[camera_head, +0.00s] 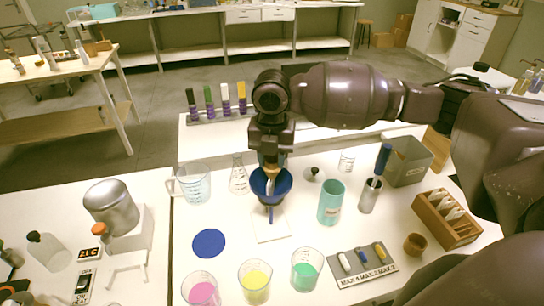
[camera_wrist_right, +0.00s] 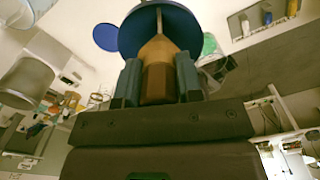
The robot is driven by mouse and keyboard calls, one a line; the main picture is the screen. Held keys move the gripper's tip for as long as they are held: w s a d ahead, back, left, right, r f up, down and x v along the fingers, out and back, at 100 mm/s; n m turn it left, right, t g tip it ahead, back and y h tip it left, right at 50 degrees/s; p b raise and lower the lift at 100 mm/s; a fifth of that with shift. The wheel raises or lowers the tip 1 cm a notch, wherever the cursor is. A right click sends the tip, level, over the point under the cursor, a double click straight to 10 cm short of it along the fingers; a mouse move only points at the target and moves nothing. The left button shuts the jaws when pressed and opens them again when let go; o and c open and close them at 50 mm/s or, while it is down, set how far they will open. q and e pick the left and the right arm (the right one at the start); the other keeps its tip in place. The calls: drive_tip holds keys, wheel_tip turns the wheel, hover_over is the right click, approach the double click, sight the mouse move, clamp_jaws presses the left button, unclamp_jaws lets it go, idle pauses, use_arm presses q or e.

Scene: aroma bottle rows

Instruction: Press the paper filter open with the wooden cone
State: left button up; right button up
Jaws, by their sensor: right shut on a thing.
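My right gripper (camera_head: 270,158) points down above the blue funnel (camera_head: 284,184), which sits over a white stand (camera_head: 271,224) in the middle of the table. It is shut on the wooden cone (camera_head: 271,172), whose lower part is inside the funnel's mouth. In the right wrist view, the two fingers (camera_wrist_right: 158,82) clamp the cone's brown handle (camera_wrist_right: 157,84), and its lighter tapered part (camera_wrist_right: 158,50) points into the blue funnel (camera_wrist_right: 185,28). I cannot clearly make out the paper filter; the cone and gripper hide much of the funnel's inside. My left gripper is not in view.
A conical flask (camera_head: 239,180) and measuring jug (camera_head: 194,184) stand left of the funnel. A teal cup (camera_head: 331,203) stands at its right. A blue disc (camera_head: 208,243) lies front left. Beakers of pink (camera_head: 202,291), yellow (camera_head: 256,280) and green (camera_head: 305,276) liquid line the front.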

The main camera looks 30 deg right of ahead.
drive_tip(key=shift+f, duration=0.2)
idle(0.3)
drive_tip(key=shift+f, duration=0.25)
idle(0.3)
drive_tip(key=shift+r, duration=0.1)
idle(0.3)
